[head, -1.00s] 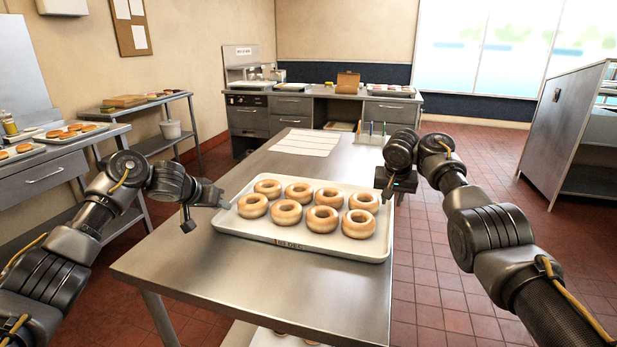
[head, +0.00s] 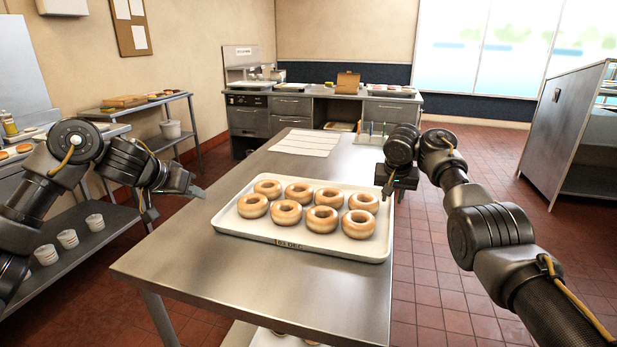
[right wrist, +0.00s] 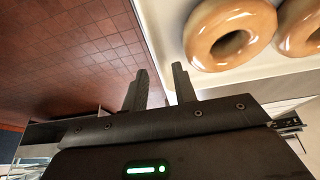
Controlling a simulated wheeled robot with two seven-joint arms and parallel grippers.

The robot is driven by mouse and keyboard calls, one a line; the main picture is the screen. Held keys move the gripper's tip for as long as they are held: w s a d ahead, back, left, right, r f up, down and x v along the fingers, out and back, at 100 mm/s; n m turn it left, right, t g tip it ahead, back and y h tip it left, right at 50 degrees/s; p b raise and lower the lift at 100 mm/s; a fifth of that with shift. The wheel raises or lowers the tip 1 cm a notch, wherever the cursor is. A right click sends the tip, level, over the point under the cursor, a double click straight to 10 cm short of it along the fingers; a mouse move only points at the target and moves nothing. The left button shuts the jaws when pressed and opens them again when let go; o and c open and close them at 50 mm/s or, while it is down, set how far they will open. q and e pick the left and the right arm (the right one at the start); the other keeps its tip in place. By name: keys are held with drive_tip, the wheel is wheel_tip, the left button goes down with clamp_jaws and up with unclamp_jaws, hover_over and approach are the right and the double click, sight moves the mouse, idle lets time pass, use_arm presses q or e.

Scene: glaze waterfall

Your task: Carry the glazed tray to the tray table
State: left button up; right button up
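The glazed tray (head: 300,239), a white rimmed sheet tray with several glossy ring doughnuts, lies flat on the steel table (head: 230,268). My left gripper (head: 199,190) is empty, above and left of the tray's left corner and clear of it. Its finger gap is too small to read. My right gripper (head: 390,192) is at the tray's back right corner. In the right wrist view its fingers (right wrist: 158,88) are apart, with the tray's edge (right wrist: 160,45) running between them. I cannot tell whether they touch it. Which piece of furniture is the tray table is not clear.
A pale ruled sheet (head: 306,142) and a pen holder (head: 370,134) are at the table's far end. A counter (head: 320,108) with trays is at the back, a steel rack (head: 565,130) at right. Open tiled floor lies between.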

drive_tip(key=v, duration=1)
drive_tip(key=shift+s+r, duration=0.15)
drive_tip(key=shift+r, duration=0.25)
